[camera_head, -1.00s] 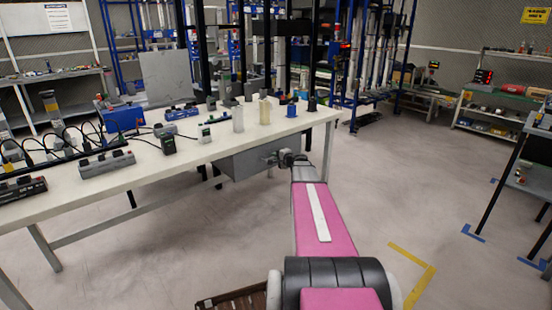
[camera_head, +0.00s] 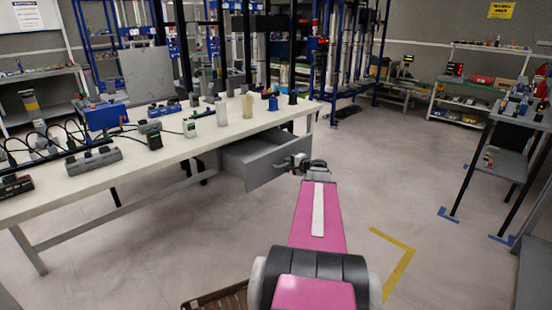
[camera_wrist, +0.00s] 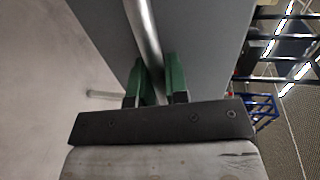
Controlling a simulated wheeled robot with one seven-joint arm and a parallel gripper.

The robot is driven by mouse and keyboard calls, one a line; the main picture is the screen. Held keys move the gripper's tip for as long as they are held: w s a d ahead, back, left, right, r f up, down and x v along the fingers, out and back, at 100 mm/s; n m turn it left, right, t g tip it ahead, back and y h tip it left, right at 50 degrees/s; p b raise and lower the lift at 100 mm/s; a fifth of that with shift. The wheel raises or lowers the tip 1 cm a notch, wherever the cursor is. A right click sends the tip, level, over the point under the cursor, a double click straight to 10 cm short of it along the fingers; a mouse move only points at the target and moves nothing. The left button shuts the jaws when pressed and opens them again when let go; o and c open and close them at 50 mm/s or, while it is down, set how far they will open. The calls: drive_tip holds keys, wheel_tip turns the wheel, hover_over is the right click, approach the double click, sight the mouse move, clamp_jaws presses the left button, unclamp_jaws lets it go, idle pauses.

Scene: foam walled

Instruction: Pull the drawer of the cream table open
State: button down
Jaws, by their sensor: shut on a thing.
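The cream table (camera_head: 175,152) runs from the left to the middle of the head view. Its grey drawer (camera_head: 250,155) under the right end stands partly open, with its inside showing. My gripper (camera_head: 298,162) is at the drawer's front in the head view. In the wrist view, the green fingers of my gripper (camera_wrist: 157,82) are shut on the metal bar handle (camera_wrist: 143,28), one finger on each side. The grey drawer front (camera_wrist: 200,35) lies just behind the handle. The inner end of the drawer is hidden under the tabletop.
Bottles, small devices and a blue box (camera_head: 100,116) stand on the tabletop. A dark-topped bench (camera_head: 515,112) stands at the right, and a shelf (camera_head: 470,90) at the back right. The floor (camera_head: 385,170) right of the drawer is clear. A brown slatted thing (camera_head: 218,299) lies low in front.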

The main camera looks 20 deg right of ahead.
drive_tip(key=f+v, duration=0.1)
drive_tip(key=v, duration=0.5)
drive_tip(key=shift+s, duration=0.4)
drive_tip(key=shift+d+f, duration=0.15)
drive_tip(key=shift+d, duration=0.05)
drive_tip(key=c, duration=1.2)
unclamp_jaws()
drive_tip(key=shift+o, duration=0.2)
drive_tip(key=v, duration=1)
drive_tip(key=shift+s, duration=0.4)
drive_tip(key=shift+d, duration=0.1)
